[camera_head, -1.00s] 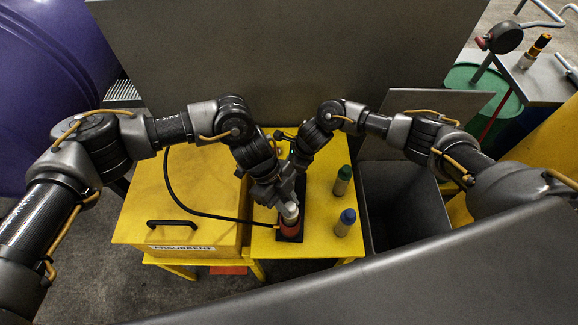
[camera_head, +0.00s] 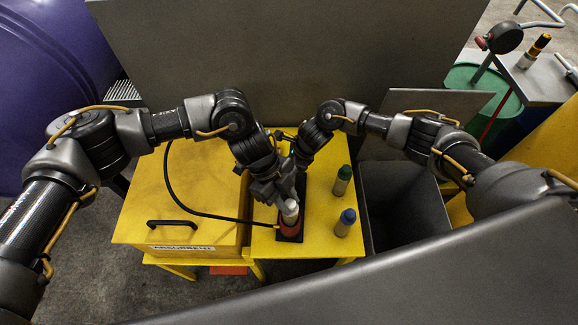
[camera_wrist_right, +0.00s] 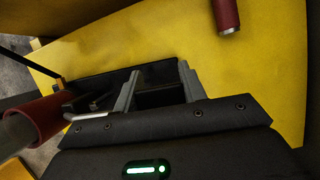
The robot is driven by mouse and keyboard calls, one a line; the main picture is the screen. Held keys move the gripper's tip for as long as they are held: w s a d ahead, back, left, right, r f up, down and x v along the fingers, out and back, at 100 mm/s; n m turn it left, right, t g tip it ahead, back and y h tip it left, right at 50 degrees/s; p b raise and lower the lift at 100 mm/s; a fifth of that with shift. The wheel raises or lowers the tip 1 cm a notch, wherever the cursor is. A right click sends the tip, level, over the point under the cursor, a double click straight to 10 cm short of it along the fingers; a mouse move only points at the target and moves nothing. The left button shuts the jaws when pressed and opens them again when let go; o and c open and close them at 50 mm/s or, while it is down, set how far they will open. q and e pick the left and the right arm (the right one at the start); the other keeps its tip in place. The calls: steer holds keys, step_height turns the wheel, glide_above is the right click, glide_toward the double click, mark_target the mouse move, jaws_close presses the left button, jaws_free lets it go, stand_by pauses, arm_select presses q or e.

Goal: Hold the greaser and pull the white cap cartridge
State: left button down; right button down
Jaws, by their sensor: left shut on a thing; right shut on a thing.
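The greaser stands on the yellow table, with its red barrel (camera_head: 289,228) on a dark base and a black hose running left from it. The white cap cartridge (camera_head: 291,211) shows at the top of the red barrel. My left gripper (camera_head: 284,197) is shut on the white cap from above. My right gripper is mostly hidden behind my left arm in the head view. In the right wrist view, my right gripper (camera_wrist_right: 160,86) is shut on the greaser's black part (camera_wrist_right: 160,96). The red barrel (camera_wrist_right: 42,119) lies left of its fingers there.
A green-capped cartridge (camera_head: 343,181) and a blue-capped cartridge (camera_head: 345,222) stand on the table to the right. A dark open bin (camera_head: 408,203) is beside the table. A yellow box (camera_head: 180,205) with a black handle sits left. A grey panel rises behind.

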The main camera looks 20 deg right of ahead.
arm_select(q)
steer(key=shift+r, duration=3.5)
arm_select(e)
steer(key=c, duration=0.7)
jaws_free()
steer(key=v, duration=1.2)
